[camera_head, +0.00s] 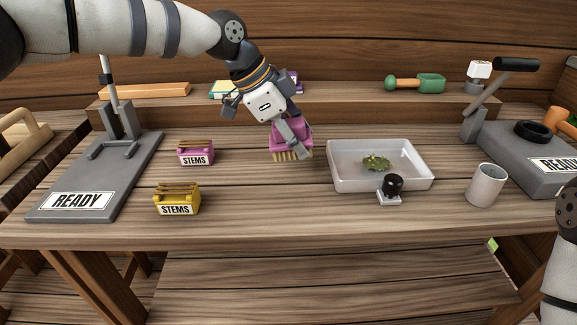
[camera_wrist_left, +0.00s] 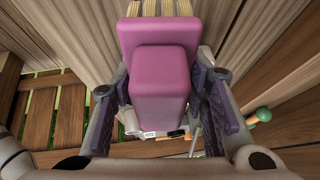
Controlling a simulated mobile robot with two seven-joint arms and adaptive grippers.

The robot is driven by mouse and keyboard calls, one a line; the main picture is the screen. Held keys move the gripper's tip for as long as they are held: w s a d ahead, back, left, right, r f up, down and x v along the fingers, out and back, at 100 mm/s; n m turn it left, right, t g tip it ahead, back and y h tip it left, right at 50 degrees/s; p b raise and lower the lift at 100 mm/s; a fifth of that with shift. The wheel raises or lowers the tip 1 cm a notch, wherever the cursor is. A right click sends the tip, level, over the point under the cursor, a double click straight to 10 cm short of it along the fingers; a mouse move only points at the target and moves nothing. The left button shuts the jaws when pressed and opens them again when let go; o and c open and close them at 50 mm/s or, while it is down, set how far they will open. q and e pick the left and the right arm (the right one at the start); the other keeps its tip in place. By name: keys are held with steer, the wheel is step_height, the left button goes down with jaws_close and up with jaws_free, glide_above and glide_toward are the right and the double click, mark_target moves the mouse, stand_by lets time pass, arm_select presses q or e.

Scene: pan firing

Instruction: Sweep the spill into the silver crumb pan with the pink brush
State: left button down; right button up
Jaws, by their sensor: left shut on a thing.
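The pink brush (camera_head: 291,143) is held bristles down, left of the pan; I cannot tell whether its bristles touch the table. My left gripper (camera_head: 288,127) is shut on its handle. In the left wrist view, the brush (camera_wrist_left: 160,75) is between both fingers, with pale bristles at the top. The silver crumb pan (camera_head: 345,183), a shallow light-grey tray, sits flat on the table. A small green crumbly heap (camera_head: 377,162), which looks like the spill, lies inside it. No loose crumbs show on the bare table. My right gripper is out of view; only part of the arm shows at right.
A small black-knobbed object (camera_head: 390,187) stands at the pan's front edge, and a grey cup (camera_head: 487,185) right of it. Pink (camera_head: 195,152) and yellow (camera_head: 177,200) STEMS boxes stand left of the brush. Grey READY stands flank the table. The front middle is clear.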

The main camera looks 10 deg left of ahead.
arm_select(q)
steer(key=s+a+y, duration=0.1)
steer(key=s+a, duration=0.3)
steer(key=a, duration=0.3)
steer(key=shift+a+f, duration=0.15)
steer(key=shift+a, duration=0.05)
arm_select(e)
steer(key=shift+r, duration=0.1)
arm_select(q)
steer(key=shift+f, duration=0.1)
